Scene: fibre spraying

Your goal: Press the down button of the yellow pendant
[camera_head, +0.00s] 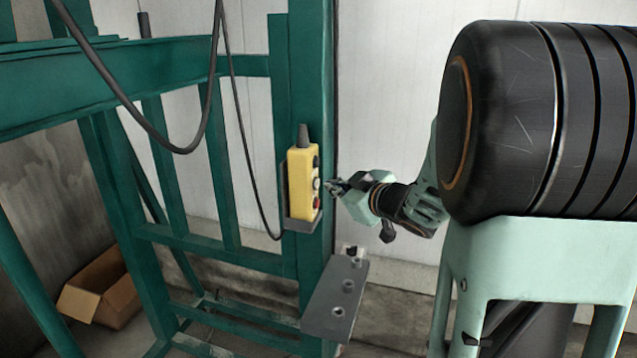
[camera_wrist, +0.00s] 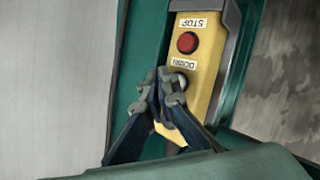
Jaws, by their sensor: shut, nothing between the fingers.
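The yellow pendant (camera_head: 301,182) hangs upright in a dark holder on a green post in the head view, with its button face turned right and a red button low on it. In the wrist view the pendant (camera_wrist: 205,62) appears upside down, with a red button (camera_wrist: 187,42), a STOP label (camera_wrist: 191,22) and a DOWN label (camera_wrist: 183,63).
The green frame (camera_head: 120,85) fills the left of the head view. A black cable (camera_head: 240,125) loops down beside the pendant. A grey plate (camera_head: 335,298) with several knobs juts out below my gripper. A cardboard box (camera_head: 103,288) lies on the floor at the left.

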